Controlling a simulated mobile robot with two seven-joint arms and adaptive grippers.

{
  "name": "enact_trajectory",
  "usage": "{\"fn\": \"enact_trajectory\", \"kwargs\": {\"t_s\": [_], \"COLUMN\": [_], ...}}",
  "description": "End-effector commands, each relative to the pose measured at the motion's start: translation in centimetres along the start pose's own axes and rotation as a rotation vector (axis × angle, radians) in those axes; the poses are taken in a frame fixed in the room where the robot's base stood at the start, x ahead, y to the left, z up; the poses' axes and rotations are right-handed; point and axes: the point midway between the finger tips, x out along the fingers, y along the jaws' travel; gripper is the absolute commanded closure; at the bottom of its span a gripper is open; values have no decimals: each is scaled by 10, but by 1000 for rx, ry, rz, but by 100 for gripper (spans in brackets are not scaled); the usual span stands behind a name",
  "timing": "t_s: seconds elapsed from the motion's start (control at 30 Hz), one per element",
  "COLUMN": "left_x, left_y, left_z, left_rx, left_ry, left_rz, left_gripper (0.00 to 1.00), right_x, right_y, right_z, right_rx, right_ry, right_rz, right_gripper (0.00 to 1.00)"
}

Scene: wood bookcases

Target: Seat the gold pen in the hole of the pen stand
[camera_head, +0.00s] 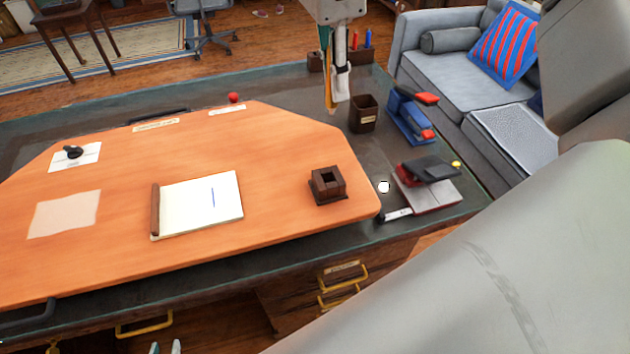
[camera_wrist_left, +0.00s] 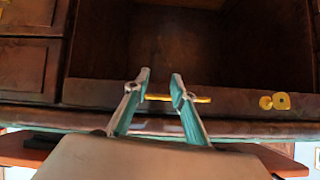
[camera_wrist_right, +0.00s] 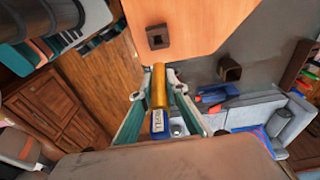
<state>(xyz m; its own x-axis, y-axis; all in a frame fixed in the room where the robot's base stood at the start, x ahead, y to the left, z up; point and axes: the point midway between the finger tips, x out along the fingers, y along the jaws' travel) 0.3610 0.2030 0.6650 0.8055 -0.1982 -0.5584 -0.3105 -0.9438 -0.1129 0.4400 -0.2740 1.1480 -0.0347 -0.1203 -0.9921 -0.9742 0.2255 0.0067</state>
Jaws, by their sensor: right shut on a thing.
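The pen stand (camera_head: 328,187), a dark brown square block with a square hole in its top, stands near the right end of the orange desk mat. It also shows at the top of the right wrist view (camera_wrist_right: 157,37). My right gripper (camera_head: 337,88) hangs beyond the stand in the head view, shut on the gold pen (camera_wrist_right: 160,86). The pen has a blue labelled end toward the gripper; its gold tip (camera_head: 329,96) points down in the head view. The pen is apart from the stand. My left gripper (camera_wrist_left: 161,78) is open and empty, low before the desk's front.
A dark pen cup (camera_head: 363,114), a blue stapler (camera_head: 410,117) and a hole punch (camera_head: 428,172) stand right of the mat. A notepad (camera_head: 200,204) lies left of the stand. Yellow drawer handles (camera_head: 343,278) jut from the desk front. The mat around the stand is clear.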

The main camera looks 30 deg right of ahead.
Motion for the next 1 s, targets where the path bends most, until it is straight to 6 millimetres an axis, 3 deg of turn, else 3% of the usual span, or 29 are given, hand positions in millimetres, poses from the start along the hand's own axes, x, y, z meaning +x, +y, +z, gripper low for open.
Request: {"fn": "enact_trajectory", "kwargs": {"t_s": [0.6, 1.0], "left_x": [8, 9], "left_y": [4, 4], "left_z": [14, 15], "left_rx": [-2, -1], "left_ry": [-8, -6], "left_rz": [3, 2], "left_gripper": [75, 75], "right_x": [136, 178], "right_y": [0, 0], "right_z": [16, 22], "right_rx": [4, 3], "right_ry": [2, 2], "right_rz": [8, 7], "right_gripper": [100, 100]}}
